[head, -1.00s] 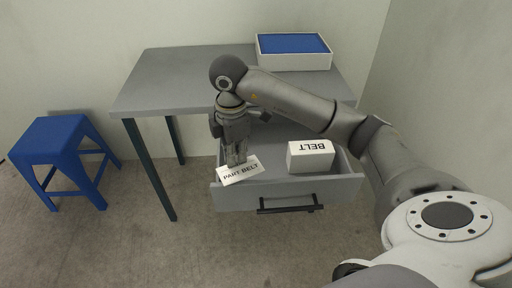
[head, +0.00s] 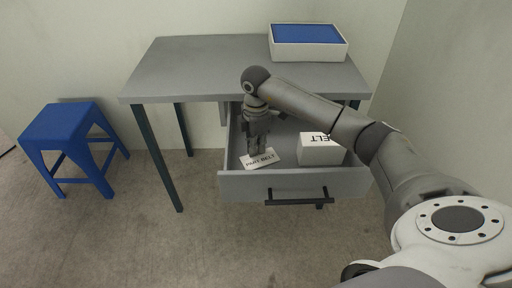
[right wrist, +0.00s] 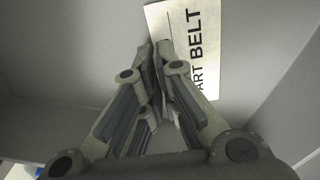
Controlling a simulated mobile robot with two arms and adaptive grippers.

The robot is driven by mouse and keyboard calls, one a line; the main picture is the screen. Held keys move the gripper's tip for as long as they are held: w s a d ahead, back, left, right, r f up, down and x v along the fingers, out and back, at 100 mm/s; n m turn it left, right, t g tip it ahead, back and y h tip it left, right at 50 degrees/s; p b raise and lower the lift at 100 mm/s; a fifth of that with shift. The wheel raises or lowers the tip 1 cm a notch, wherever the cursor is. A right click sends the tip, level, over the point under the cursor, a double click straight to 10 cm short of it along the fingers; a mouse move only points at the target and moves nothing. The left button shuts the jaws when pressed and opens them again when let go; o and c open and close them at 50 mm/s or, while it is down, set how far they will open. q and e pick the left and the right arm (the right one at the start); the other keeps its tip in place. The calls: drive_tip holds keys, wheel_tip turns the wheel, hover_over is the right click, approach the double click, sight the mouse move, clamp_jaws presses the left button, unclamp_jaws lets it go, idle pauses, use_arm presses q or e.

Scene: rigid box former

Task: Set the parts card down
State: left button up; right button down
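The parts card (head: 260,158), a small white card reading "PART BELT", is inside the open drawer (head: 296,186), at its left front behind the front panel. My right gripper (head: 256,150) points down into the drawer at the card's back edge. In the right wrist view, the fingertips (right wrist: 156,50) are close together on the edge of the card (right wrist: 198,48), with the card extending beyond them. I cannot tell whether the card rests on the drawer floor. My left gripper is not in view.
A white box marked "BELT" (head: 320,150) sits at the drawer's right. The grey table (head: 190,68) is above, with a white, blue-topped box (head: 308,52) at its back right. A blue stool (head: 62,125) stands left on open floor.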

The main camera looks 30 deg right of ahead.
drive_tip(key=shift+f, duration=0.15)
drive_tip(key=c, duration=1.6)
unclamp_jaws()
drive_tip(key=shift+c, duration=0.2)
drive_tip(key=shift+r, duration=0.45)
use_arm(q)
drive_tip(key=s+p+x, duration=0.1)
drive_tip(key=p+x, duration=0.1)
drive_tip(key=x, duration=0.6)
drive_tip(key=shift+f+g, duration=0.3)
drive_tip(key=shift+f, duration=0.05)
use_arm(e)
wheel_tip(320, 180, up, 11)
drive_tip(key=shift+r, duration=0.2)
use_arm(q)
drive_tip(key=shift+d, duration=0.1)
